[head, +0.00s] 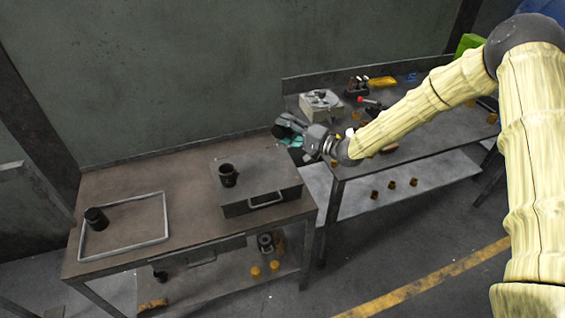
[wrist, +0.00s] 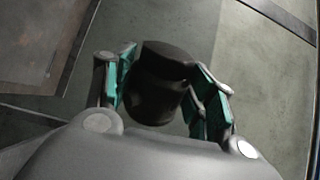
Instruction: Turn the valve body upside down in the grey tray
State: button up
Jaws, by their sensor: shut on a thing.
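My gripper (wrist: 165,88) is shut on a dark, stepped round part that looks like the valve body (wrist: 155,97). Its wider end is at the top in the wrist view, and the green finger pads are on either side. In the head view my gripper (head: 289,133) is raised near the gap between the two benches, and the held part is hard to make out there. The grey tray (head: 166,217), with a thin light rim, lies on the left bench. A dark cylinder (head: 95,218) stands at its left side.
A grey box (head: 262,183) with a front handle stands on the left bench (head: 185,190), carrying a dark cup-like part (head: 228,175). The right bench holds a pale box (head: 320,103) and small orange pieces. The tray's middle and right are clear.

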jog(key=shift+m, duration=0.3)
jog(key=m+p, duration=0.1)
jog(key=m, duration=0.2)
jog(key=shift+m, duration=0.4)
jog(key=m, duration=0.5)
jog(key=shift+p, duration=0.35)
jog(key=shift+f+n+b, duration=0.15)
jog(key=shift+n+b, duration=0.6)
jog(key=shift+n, duration=0.05)
jog(key=n+b, duration=0.1)
jog(key=n, duration=0.1)
jog(key=shift+n+b, duration=0.4)
jog(key=n+b, duration=0.2)
jog(key=n, duration=0.1)
jog(key=shift+n, duration=0.3)
jog(key=shift+r+n+b, duration=0.2)
jog(key=shift+n+b, duration=0.1)
jog(key=shift+n, duration=0.2)
